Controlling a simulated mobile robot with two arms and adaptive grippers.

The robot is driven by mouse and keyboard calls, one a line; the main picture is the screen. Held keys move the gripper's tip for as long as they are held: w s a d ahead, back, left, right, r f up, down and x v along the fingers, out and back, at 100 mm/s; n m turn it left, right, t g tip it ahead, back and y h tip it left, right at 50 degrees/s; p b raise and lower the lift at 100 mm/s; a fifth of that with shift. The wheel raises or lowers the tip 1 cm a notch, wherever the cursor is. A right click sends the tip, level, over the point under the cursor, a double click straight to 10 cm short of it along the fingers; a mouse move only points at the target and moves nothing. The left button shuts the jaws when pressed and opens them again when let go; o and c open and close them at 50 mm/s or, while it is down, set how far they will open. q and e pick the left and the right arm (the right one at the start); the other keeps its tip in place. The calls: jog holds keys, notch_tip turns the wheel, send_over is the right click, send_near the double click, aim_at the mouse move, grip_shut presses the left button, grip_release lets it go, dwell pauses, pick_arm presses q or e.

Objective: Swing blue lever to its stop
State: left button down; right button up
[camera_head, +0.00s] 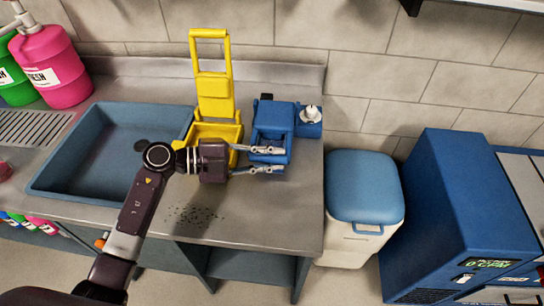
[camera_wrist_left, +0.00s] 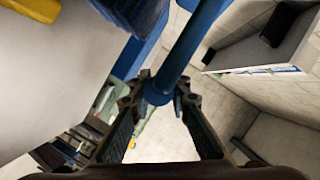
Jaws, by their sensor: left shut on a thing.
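The blue device (camera_head: 273,118) stands on the steel counter beside a yellow one. My left gripper (camera_head: 281,159) reaches from the left to its front side, and its fingertips are around a low blue part there. In the left wrist view the blue lever (camera_wrist_left: 193,45) is a straight round bar with a thicker end. This end sits between the fingertips of my left gripper (camera_wrist_left: 160,95), which is shut on it. The lever's far end runs out of the wrist view at the top. My right gripper is in neither view.
The yellow device (camera_head: 213,90) with a raised frame stands close left of the blue one. A blue sink (camera_head: 60,165) is further left. A small white knob (camera_head: 310,114) sits on a blue block at right. A blue-lidded bin (camera_head: 362,188) stands beyond the counter's right edge.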

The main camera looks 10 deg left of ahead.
pick_arm(q)
jog(key=shift+n+g, duration=0.3)
jog(key=shift+n, duration=0.2)
jog(key=r+p, duration=0.2)
jog(key=p, duration=0.1)
jog(key=r+p, duration=0.2)
jog(key=p, duration=0.1)
jog(key=shift+w+r, duration=0.2)
jog(key=shift+r, duration=0.05)
jog(key=w+r+p, duration=0.3)
jog(key=r+p, duration=0.2)
jog(key=r, duration=0.2)
jog(key=shift+w+p, duration=0.2)
jog(key=shift+p, duration=0.15)
jog(key=c, duration=1.8)
grip_release()
jog(key=shift+a, duration=0.15)
jog(key=v, duration=1.1)
jog(key=shift+s+a+r, duration=0.15)
jog(key=shift+s+a, duration=0.05)
jog(key=shift+a, duration=0.15)
jog(key=shift+d, duration=0.1)
